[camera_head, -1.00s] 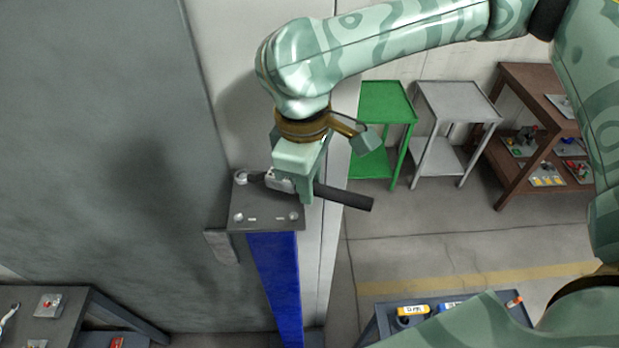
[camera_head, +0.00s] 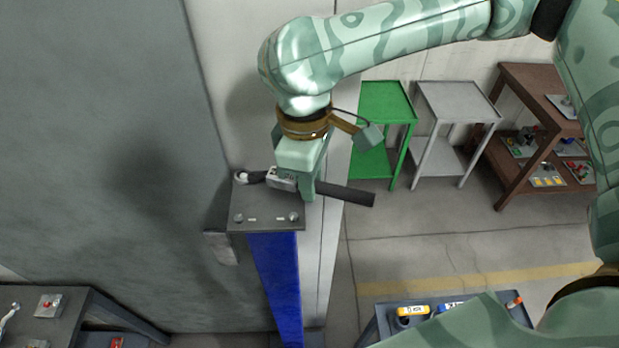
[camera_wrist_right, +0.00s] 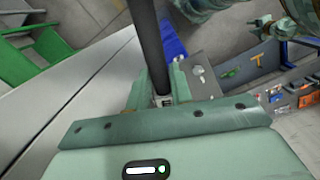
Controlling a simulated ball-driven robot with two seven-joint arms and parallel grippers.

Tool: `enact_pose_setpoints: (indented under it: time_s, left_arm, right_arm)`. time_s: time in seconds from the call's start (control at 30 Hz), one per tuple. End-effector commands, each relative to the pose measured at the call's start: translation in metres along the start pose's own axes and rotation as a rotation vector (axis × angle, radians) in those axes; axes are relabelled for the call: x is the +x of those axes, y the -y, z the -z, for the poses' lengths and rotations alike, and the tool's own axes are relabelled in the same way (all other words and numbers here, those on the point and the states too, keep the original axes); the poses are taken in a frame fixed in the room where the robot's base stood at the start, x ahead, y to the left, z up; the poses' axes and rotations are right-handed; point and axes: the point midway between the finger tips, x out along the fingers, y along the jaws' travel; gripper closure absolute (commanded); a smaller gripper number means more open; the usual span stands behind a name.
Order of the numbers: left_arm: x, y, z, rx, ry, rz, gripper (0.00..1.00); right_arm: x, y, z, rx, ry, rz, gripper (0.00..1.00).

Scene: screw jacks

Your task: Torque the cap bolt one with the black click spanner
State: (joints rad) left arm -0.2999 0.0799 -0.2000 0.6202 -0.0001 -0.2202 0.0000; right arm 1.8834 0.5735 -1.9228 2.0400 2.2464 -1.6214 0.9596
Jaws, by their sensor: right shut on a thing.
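The black click spanner (camera_head: 345,194) lies almost level across the top of the blue post (camera_head: 275,275). My right gripper (camera_head: 292,188) is shut on it near its head, with the handle reaching out to the right. The spanner's head end is at the cap bolt (camera_head: 241,177) in the far left corner of the grey top plate (camera_head: 265,222); the exact fit is too small to tell. Two more bolts (camera_head: 238,217) (camera_head: 293,216) show along the near edge. In the right wrist view, the spanner's dark shaft (camera_wrist_right: 148,50) runs up from between my fingers. My left gripper is out of view.
A grey wall (camera_head: 100,130) stands close on the left. A green cart (camera_head: 385,100), a grey cart (camera_head: 455,105) and a brown shelf (camera_head: 520,90) stand behind on the right. A dark table (camera_head: 65,330) is at lower left. Open floor (camera_head: 420,230) lies right of the post.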

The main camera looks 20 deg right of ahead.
Motion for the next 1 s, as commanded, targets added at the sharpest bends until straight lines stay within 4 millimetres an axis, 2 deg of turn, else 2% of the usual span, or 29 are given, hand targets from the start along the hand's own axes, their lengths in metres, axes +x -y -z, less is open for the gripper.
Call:
enact_pose_setpoints:
  time_s: [0.13, 0.43, 0.77, 1.0]
  left_arm:
    - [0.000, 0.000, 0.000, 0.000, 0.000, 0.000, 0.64]
    - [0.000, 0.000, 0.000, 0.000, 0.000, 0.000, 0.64]
    - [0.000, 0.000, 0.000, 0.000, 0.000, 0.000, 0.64]
    - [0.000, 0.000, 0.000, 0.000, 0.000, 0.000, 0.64]
  right_arm:
    - [0.000, -0.007, 0.000, -0.056, 0.000, -0.004, 1.00]
    - [-0.001, -0.007, 0.000, -0.056, -0.001, -0.004, 1.00]
    - [-0.015, -0.007, -0.001, -0.055, -0.002, -0.005, 1.00]
    - [-0.016, -0.007, -0.001, -0.055, -0.001, -0.004, 1.00]
